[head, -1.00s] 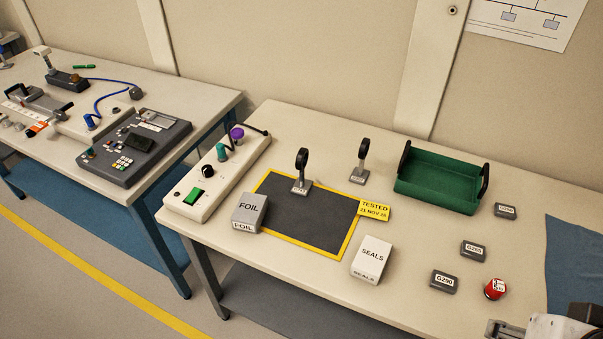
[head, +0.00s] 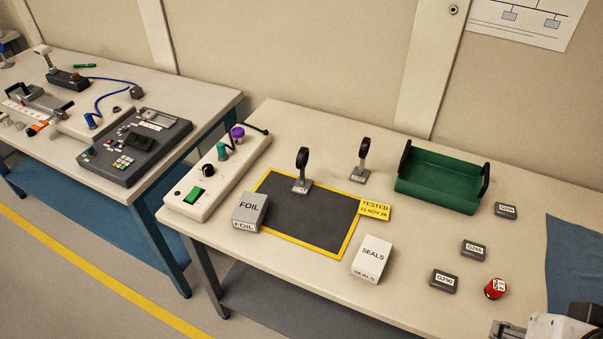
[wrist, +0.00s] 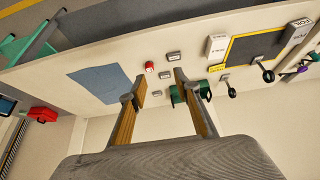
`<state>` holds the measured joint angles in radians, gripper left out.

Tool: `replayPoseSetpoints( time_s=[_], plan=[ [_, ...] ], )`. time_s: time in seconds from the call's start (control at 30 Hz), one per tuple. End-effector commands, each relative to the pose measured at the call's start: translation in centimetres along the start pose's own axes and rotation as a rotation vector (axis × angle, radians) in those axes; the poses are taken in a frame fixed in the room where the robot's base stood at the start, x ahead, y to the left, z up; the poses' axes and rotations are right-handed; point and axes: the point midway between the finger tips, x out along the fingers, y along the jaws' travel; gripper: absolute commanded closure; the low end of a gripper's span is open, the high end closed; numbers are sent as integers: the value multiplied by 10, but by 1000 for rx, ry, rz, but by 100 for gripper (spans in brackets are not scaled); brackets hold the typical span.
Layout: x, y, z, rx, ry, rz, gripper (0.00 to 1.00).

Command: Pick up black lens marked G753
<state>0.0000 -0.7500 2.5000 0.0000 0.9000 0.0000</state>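The wrist view also shows the mat lens (wrist: 267,74) and the back lens (wrist: 231,91), both right of the fingers. My gripper (wrist: 159,77) is open and empty above the bench, well away from both. Only part of it shows at the head view's lower right.
A green tray (head: 440,165) stands right of the lenses. Several grey labelled blocks (head: 444,281) and a red cylinder (head: 495,289) lie right. A control strip (head: 215,180) stands left.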

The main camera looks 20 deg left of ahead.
Motion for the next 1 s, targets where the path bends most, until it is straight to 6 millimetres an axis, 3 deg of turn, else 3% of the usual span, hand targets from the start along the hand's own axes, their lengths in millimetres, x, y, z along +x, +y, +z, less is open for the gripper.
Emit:
replayPoseSetpoints(
  time_s=[0.27, 0.47, 0.67, 1.0],
  plan=[
    [0, -1, -1, -1, 2, -2, 68],
    [4, -10, -18, -15, 24, -28, 68],
    [12, -33, -57, -40, 80, -86, 68],
    [33, -91, -138, -71, 205, -200, 68]
  ],
)
